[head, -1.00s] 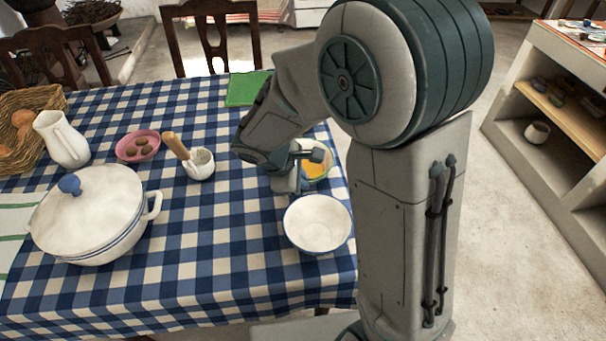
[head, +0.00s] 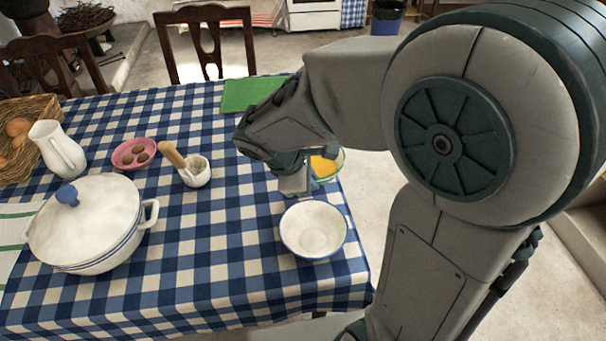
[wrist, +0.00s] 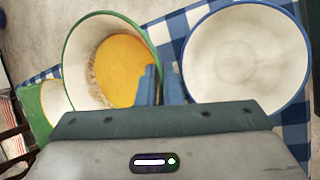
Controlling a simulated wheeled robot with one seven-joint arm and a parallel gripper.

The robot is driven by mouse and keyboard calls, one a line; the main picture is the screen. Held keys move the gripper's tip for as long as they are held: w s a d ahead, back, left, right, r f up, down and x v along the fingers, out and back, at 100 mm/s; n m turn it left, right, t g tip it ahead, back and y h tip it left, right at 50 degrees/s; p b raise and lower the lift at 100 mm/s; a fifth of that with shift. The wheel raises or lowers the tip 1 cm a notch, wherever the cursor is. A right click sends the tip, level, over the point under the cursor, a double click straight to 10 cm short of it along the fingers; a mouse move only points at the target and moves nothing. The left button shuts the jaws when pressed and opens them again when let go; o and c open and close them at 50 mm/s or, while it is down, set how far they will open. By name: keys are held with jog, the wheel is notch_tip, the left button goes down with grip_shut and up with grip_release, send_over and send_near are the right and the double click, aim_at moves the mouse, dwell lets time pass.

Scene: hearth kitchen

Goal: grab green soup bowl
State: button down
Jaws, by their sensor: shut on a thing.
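The green soup bowl (wrist: 88,20), green-rimmed and holding orange soup, is at the left of the wrist view. In the head view it shows partly behind my gripper, as a strip of orange soup and rim (head: 326,166). My gripper (wrist: 162,84) is shut on the bowl's right-hand rim, with one finger inside and one outside. In the head view my gripper (head: 296,184) points down at the table's right edge. Whether the bowl touches the table or is slightly raised cannot be told.
A blue-rimmed white bowl (head: 313,229) stands close beside the gripper. A green board (head: 248,94) lies beyond. A mortar with pestle (head: 195,172), pink dish (head: 134,153), lidded white pot (head: 86,222) and white jug (head: 57,149) stand left. The table's middle is clear.

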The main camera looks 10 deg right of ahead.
jog(key=s+d+r, duration=0.3)
jog(key=s+r, duration=0.1)
jog(key=s, duration=0.2)
jog(key=shift+p, duration=0.45)
dwell(2.0)
